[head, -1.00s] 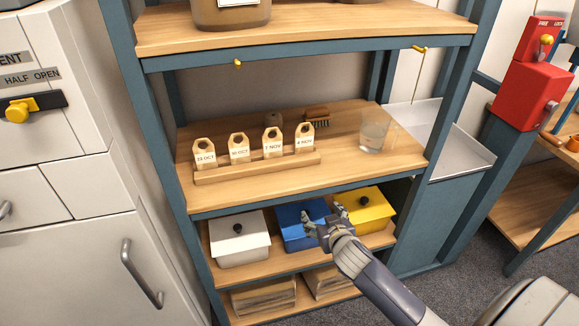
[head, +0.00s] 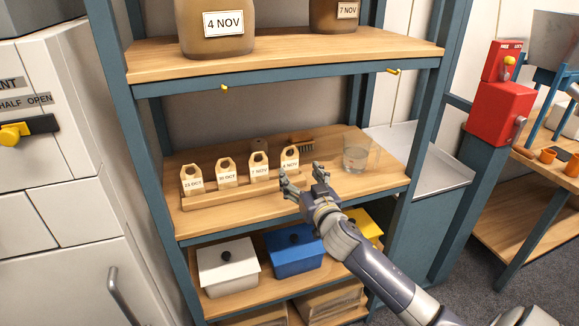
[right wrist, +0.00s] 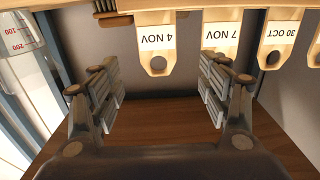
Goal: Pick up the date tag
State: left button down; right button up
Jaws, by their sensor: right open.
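Several wooden date tags stand in a row in a wooden rack (head: 235,190) on the middle shelf: 23 OCT (head: 193,181), 30 OCT (head: 227,174), 7 NOV (head: 259,167) and 4 NOV (head: 290,159). My right gripper (head: 304,179) is open and empty, just in front of the rack's right end and close to the 4 NOV tag. In the right wrist view the tags appear upside down. There the 4 NOV tag (right wrist: 163,42) lies beyond the gap between the open fingers (right wrist: 158,88), apart from them. My left gripper is out of view.
A glass beaker (head: 358,154) and a brush (head: 302,138) stand right of and behind the rack. Jars labelled 4 NOV (head: 215,45) and 7 NOV (head: 335,14) are on the shelf above. White (head: 228,270), blue (head: 294,255) and yellow (head: 366,224) lidded boxes sit below.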

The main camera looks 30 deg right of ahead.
aim_at(290, 159)
jog(key=x, duration=0.4)
jog(key=shift+w+d+f, duration=0.1)
jog(key=shift+d+f, duration=0.05)
jog(key=shift+w+d+p, duration=0.15)
jog(key=shift+w+p, duration=0.3)
jog(key=shift+w, duration=0.15)
jog(key=shift+p+x, duration=0.35)
jog(key=shift+x, duration=1.65)
jog(key=c, duration=0.9)
